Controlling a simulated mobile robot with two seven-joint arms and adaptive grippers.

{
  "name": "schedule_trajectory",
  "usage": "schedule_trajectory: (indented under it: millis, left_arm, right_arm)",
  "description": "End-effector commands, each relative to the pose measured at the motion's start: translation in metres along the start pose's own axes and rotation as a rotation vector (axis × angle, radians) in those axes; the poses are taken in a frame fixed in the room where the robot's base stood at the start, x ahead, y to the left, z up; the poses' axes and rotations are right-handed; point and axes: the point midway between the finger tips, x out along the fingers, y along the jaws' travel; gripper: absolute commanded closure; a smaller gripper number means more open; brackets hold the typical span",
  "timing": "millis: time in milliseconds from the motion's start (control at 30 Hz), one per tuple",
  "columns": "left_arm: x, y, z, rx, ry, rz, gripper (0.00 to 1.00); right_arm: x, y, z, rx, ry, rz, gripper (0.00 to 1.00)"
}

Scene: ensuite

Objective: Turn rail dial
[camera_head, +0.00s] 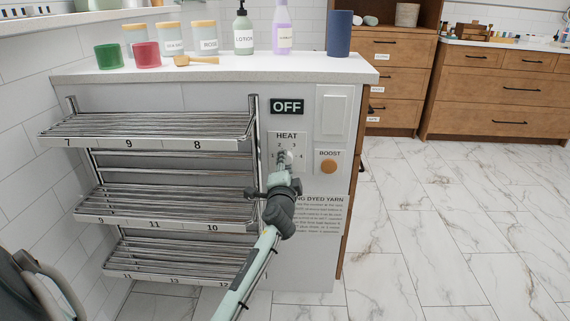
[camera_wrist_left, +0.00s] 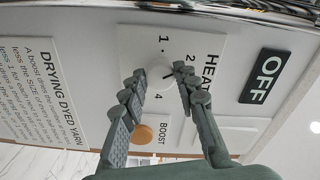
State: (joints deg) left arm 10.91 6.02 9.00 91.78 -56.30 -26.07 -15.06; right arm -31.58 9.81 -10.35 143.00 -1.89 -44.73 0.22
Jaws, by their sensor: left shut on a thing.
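The heat dial (camera_head: 289,155) is a small pale knob on a white plate labelled HEAT, with numbers around it, on the end panel of the counter. It also shows in the left wrist view (camera_wrist_left: 160,73), between my fingers. My left gripper (camera_head: 284,162) reaches up to it from below and is shut on the dial, one finger on each side in the left wrist view (camera_wrist_left: 158,75). The gripper hides part of the dial and some numbers, so its pointer setting is unclear. A black sign (camera_head: 287,107) above reads OFF. My right gripper is not in view.
A chrome rail rack (camera_head: 165,125) with numbered shelves stands close left of the dial. An orange BOOST button (camera_head: 328,166) is just to its right. Bottles, jars and cups stand on the countertop (camera_head: 220,68). The marble floor (camera_head: 430,230) at right is clear.

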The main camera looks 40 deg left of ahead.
Motion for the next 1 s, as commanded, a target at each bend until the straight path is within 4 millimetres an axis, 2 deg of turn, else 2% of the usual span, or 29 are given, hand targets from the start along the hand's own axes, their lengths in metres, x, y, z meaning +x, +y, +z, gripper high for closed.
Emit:
schedule_trajectory:
  millis: [133,167,333,667,767,1000]
  left_arm:
    - [0.001,-0.003,0.000,-0.001,0.001,-0.004,0.99]
    - [0.001,-0.003,0.000,-0.001,0.001,-0.004,0.69]
    - [0.001,-0.002,0.000,-0.001,0.001,-0.003,0.49]
    - [-0.003,0.000,0.000,-0.001,0.000,0.000,0.49]
    - [-0.013,0.000,0.000,-0.002,0.001,0.000,0.49]
    - [-0.063,0.001,0.000,-0.003,0.001,0.001,0.49]
  right_arm:
    - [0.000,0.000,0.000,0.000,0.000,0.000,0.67]
    - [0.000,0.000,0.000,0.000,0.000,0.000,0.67]
    - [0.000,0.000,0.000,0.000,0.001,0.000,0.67]
    - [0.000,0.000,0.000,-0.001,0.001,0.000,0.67]
    - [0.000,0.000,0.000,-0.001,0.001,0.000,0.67]
    - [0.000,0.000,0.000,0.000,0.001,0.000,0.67]
